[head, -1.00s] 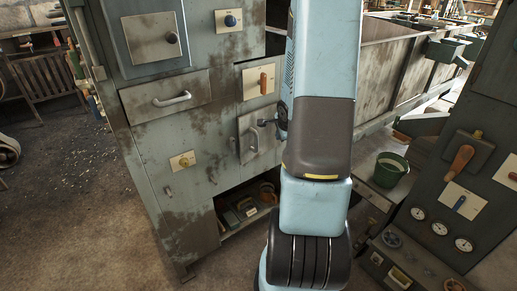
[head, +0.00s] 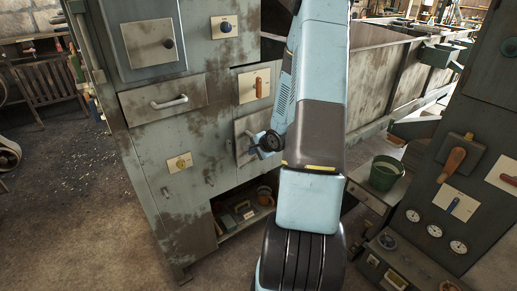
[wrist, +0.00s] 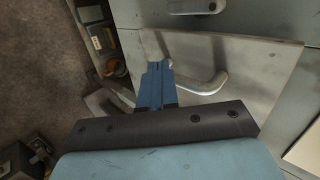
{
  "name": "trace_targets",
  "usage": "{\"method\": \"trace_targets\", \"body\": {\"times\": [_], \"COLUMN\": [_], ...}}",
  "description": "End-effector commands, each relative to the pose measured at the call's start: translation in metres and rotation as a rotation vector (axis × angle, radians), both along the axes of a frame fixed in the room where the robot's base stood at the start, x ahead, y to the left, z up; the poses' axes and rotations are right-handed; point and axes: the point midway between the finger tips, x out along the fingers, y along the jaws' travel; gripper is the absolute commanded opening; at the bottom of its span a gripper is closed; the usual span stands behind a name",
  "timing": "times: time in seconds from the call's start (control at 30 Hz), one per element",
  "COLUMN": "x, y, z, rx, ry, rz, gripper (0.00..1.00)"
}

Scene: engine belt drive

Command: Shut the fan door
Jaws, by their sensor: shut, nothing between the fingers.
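The fan door appears to be the small grey panel (head: 246,124) with a curved handle, low on the cabinet front in the head view, partly hidden by my wrist. In the wrist view the door (wrist: 255,72) fills the upper right, and its edge looks angled off the cabinet face; I cannot tell how far open it is. Its pale curved handle (wrist: 212,84) is just right of my fingertips. My gripper (wrist: 158,66) is shut and empty, with the tips over or against the door beside the handle; contact is unclear. It also shows in the head view (head: 254,150).
A drawer with a handle (head: 170,103) is left of the door, and an orange-handled switch plate (head: 256,85) is above it. An open shelf with small items (head: 243,211) lies below. A green bucket (head: 384,172) and a gauge panel (head: 435,230) stand to the right.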

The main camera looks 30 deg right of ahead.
Motion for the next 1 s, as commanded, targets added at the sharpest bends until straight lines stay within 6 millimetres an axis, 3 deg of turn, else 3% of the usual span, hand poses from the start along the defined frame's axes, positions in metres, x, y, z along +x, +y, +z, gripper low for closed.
{"method": "trace_targets", "body": {"times": [0.2, 0.5, 1.0], "x": [0.026, 0.059, 0.065], "y": [0.004, 0.006, 0.007], "z": [-0.025, -0.023, -0.023], "rx": [0.001, -0.001, 0.0], "ry": [0.001, 0.0, 0.001], "rz": [0.001, 0.0, -0.001], "gripper": [0.0, 0.0, 0.0]}}
